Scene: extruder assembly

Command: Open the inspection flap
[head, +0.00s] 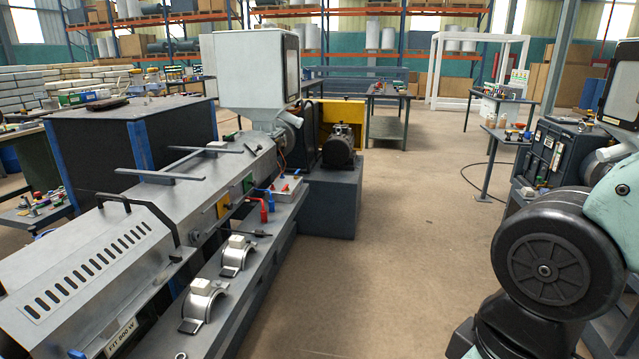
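The extruder runs from the lower left toward the middle. Its pale grey hopper (248,80) stands at the far end. A dark-framed panel (292,72) is on the hopper's right face and looks shut; I cannot tell for sure that it is the inspection flap. Nearer, a slotted metal cover (85,262) lies closed over the barrel, with a black handle (120,198) on its far left side and another black bar handle at its far right end. My gripper is not in view; only part of my arm shows at the lower right, well apart from the extruder.
Two clamp-like metal bands (202,305) lie on the extruder's front ledge, near red and blue fittings. A motor (340,147) sits on a dark block beyond. A dark control cabinet (560,150) stands at right. The brown floor between is open.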

